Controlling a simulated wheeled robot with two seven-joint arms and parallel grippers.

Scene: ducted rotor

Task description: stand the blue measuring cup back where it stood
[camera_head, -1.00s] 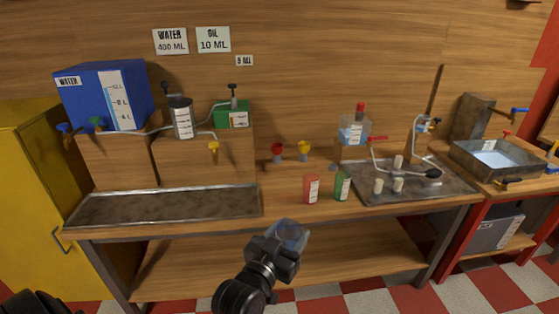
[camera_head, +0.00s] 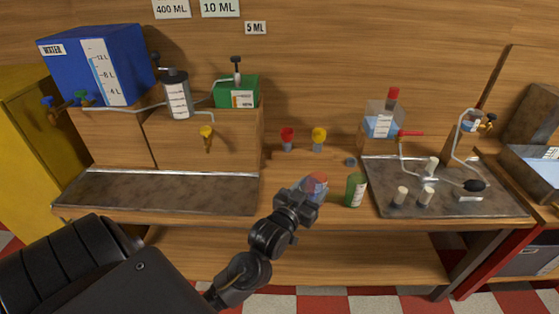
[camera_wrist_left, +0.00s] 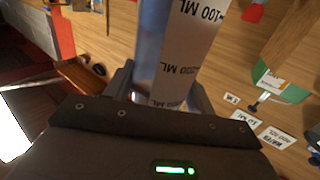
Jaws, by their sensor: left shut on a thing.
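The blue measuring cup (camera_head: 308,192) is clear with a bluish tint. My left gripper (camera_head: 298,200) is shut on it and holds it over the front of the wooden counter, left of the green cup (camera_head: 355,190). A red cup (camera_head: 318,180) shows behind or through the blue one and is partly hidden. In the left wrist view, the blue cup (camera_wrist_left: 151,45) stands between the fingers with its white 100 ML scale strip facing the camera. I cannot tell whether its base touches the counter. My right gripper is out of view.
A metal tray (camera_head: 155,193) lies on the counter at left, another tray (camera_head: 450,200) with several small pegs at right. Red (camera_head: 287,137) and yellow (camera_head: 319,138) funnel-like pieces stand behind. Bare wood shows left of the blue cup.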

